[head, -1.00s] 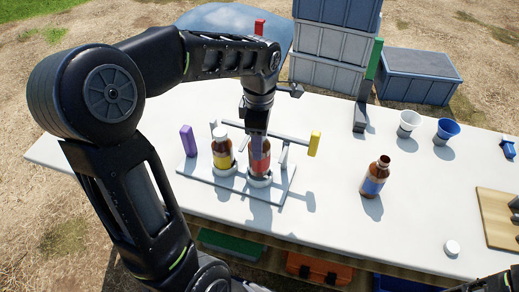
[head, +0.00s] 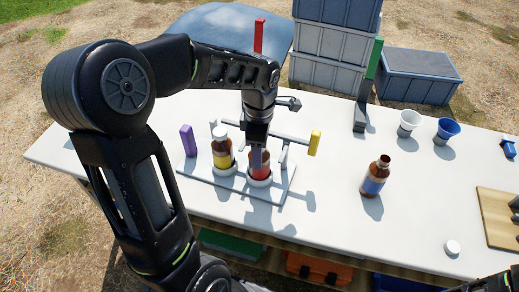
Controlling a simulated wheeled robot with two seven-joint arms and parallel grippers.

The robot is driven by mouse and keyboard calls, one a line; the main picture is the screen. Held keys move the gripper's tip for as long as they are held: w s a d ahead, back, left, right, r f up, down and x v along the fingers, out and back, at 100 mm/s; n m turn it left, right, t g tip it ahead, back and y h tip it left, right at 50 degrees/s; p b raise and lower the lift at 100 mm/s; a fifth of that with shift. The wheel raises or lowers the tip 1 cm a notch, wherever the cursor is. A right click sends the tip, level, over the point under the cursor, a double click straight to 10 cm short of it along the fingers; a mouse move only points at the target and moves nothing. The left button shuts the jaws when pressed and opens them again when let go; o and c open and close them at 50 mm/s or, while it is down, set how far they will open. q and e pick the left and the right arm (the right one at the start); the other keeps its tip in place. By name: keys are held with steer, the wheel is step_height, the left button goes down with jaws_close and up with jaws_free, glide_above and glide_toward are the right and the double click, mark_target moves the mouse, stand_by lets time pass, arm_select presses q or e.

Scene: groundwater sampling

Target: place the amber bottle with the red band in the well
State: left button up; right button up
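The amber bottle with the red band (head: 263,170) is upright at the right well (head: 259,182) of a grey rack (head: 275,192). Its lower end is inside the white ring; whether it rests on the bottom is hidden. My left gripper (head: 257,160) points down over this bottle, and a finger covers its neck and part of its front. I cannot tell whether the fingers grip it. An amber bottle with a yellow band (head: 221,153) and white cap stands in the left well.
A capless amber bottle with a blue band (head: 375,178) stands to the right. A purple post (head: 188,140), a yellow-tipped bar (head: 314,143) and a green-topped stand (head: 373,60) rise nearby. Cups (head: 409,122) and a white cap (head: 452,247) are farther right. The table between is clear.

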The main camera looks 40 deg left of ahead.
arm_select(q)
steer(key=shift+o, duration=0.4)
steer(key=shift+r, duration=0.1)
steer(key=shift+r, duration=0.2)
step_height(320, 180, up, 12)
steer(key=shift+f, duration=0.1)
steer(key=shift+a, duration=0.1)
stand_by(0.5)
